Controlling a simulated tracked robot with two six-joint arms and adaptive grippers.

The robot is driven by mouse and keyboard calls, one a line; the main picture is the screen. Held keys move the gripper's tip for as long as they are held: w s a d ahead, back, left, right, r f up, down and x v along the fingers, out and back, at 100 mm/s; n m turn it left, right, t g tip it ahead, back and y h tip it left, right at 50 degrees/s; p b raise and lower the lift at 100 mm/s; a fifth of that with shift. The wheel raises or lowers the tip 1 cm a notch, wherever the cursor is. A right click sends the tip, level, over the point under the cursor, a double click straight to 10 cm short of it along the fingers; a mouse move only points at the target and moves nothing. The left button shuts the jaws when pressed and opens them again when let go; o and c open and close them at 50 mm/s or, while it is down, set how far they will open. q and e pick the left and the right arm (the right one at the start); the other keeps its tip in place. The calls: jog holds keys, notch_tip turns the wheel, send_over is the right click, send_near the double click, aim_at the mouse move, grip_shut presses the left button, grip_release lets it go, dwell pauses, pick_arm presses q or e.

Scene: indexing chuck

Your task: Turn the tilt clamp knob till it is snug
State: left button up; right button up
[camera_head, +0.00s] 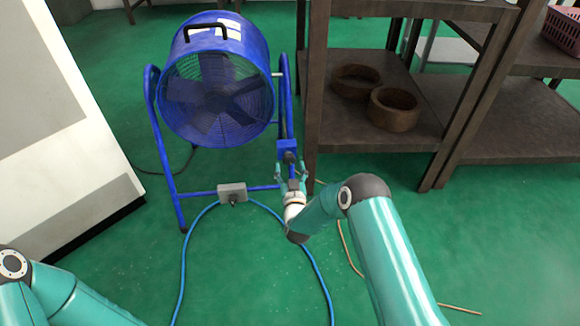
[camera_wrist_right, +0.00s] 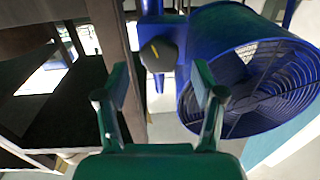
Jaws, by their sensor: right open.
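The tilt clamp knob (camera_head: 289,157) is a small dark knob on a blue block at the right post of the blue fan's (camera_head: 217,92) stand. In the right wrist view the knob (camera_wrist_right: 158,54) has a rounded dark grey face with a yellow mark near its top. My right gripper (camera_head: 291,170) is open and points at the knob from the front. In the wrist view its two green fingers (camera_wrist_right: 160,88) are spread to either side below the knob, with nothing between them. Whether they touch the knob is hard to tell. My left gripper is out of view; only its arm shows.
A dark shelf (camera_head: 380,145) with two brown bowls (camera_head: 394,110) stands close right of the fan. A grey box (camera_head: 232,191) sits on the stand's lower bar. A blue cable (camera_head: 183,262) and a tan cord (camera_head: 345,243) lie on the open green floor.

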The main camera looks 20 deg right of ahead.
aim_at(290, 161)
jog(key=shift+b+x, duration=0.45)
jog(key=shift+x, duration=1.25)
jog(key=c, duration=1)
jog(key=shift+d, duration=0.2)
jog(key=shift+c, duration=0.5)
jog(key=shift+a, duration=0.15)
